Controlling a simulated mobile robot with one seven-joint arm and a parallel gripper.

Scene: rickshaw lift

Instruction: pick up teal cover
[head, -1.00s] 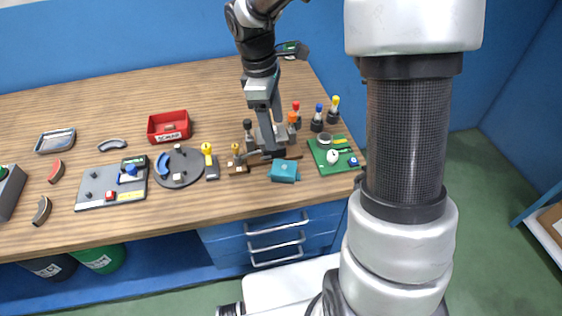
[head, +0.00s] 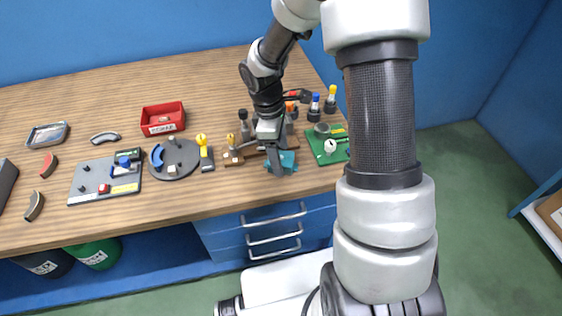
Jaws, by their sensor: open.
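The teal cover (head: 288,163) lies near the front edge of the wooden table, toward its right end. My gripper (head: 277,165) points down directly over it, with the fingers at the cover and hiding part of it. The gripper is open. The view is too small to tell whether the fingers touch the cover.
A green board (head: 322,157) with small parts lies just right of the cover. Several upright colored-top pieces stand behind it, including a blue-topped one (head: 314,108). A grey disc (head: 175,160) and a red bin (head: 162,119) are to the left. The table's back left is clear.

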